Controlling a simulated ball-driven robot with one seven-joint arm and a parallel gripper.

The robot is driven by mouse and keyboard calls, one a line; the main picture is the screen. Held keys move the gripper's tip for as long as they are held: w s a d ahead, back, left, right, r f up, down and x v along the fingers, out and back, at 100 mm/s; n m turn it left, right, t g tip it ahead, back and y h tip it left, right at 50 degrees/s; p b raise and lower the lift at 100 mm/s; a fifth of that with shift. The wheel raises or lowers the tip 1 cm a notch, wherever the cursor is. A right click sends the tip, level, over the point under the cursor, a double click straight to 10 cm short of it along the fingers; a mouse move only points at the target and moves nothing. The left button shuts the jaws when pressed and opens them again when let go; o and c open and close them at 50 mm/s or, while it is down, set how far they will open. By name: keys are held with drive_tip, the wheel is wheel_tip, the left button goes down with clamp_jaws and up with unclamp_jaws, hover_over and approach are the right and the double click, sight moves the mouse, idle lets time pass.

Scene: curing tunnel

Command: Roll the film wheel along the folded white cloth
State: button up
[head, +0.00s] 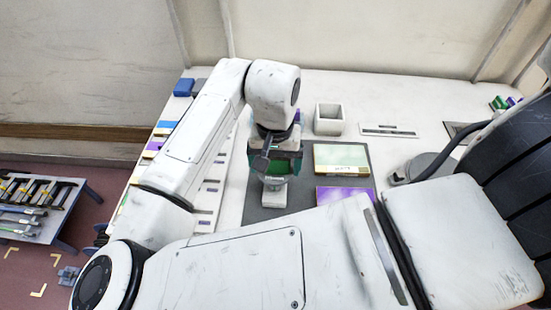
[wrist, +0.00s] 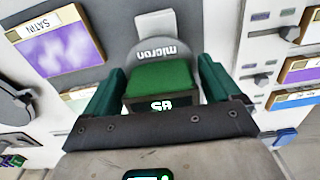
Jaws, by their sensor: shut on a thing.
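The film wheel is a grey disc marked "micron" (wrist: 155,50) with a green block grip; in the head view its disc (head: 275,181) shows below my fingers. My gripper (wrist: 163,72) is shut on the green block, a green finger on each side. It also shows in the head view (head: 278,170), pointing down over the dark mat. The folded white cloth (wrist: 155,21) lies on the mat just beyond the disc, partly hidden by it. In the head view the cloth (head: 272,199) shows under the wheel's front edge. I cannot tell whether disc and cloth touch.
A dark grey mat (head: 242,212) bears a green panel (head: 341,155) and a purple panel (head: 345,195) right of my gripper. A white square cup (head: 328,121) stands behind. A slotted rack (head: 205,197) is at left. A low table with tools (head: 40,232) stands farther left.

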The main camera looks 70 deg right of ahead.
sight(274, 184)
drive_tip(key=shift+s+a, duration=0.1)
drive_tip(key=shift+a, duration=0.2)
drive_tip(key=shift+s+a, duration=0.15)
drive_tip(key=shift+a, duration=0.3)
drive_tip(key=shift+s+a, duration=0.15)
drive_tip(key=shift+a, duration=0.35)
drive_tip(key=shift+s+a, duration=0.15)
drive_tip(key=shift+a, duration=0.3)
drive_tip(key=shift+r+p, duration=1)
drive_tip(key=shift+r, duration=0.05)
drive_tip(key=shift+w+d+p, duration=0.35)
drive_tip(key=shift+d, duration=0.65)
drive_tip(key=shift+w+d+p, duration=0.3)
drive_tip(key=shift+w+d, duration=0.05)
drive_tip(key=shift+d, duration=0.7)
drive_tip(key=shift+w+d+p, duration=0.35)
drive_tip(key=shift+d, duration=0.65)
